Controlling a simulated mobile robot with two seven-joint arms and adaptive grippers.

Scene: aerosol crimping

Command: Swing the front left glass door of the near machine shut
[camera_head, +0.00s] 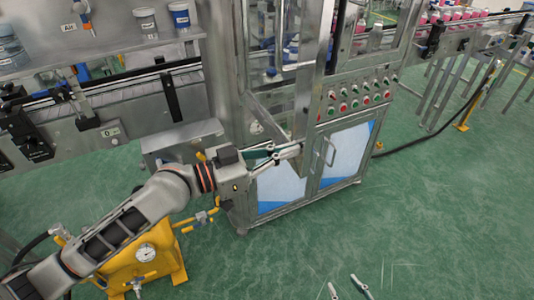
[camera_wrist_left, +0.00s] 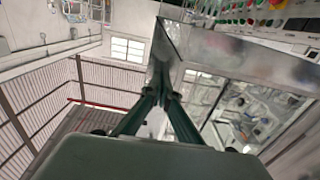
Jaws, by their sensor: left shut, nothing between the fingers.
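The near machine's front left glass door (camera_head: 308,95) stands swung outward, its metal-framed free edge toward me and its lower rail running back to the cabinet. My left gripper (camera_head: 299,147) is shut and empty, its fingertips at the lower end of that frame. In the left wrist view, the closed fingers (camera_wrist_left: 161,92) point at a metal frame edge (camera_wrist_left: 164,50); I cannot tell whether they touch it. My right gripper (camera_head: 347,286) shows only its two fingertips at the bottom edge, apart, with nothing between them.
Below are cabinet doors (camera_head: 342,155) with handles and a panel of coloured buttons (camera_head: 358,98). A yellow unit with a gauge (camera_head: 145,255) stands under my left arm. A conveyor (camera_head: 140,90) runs left.

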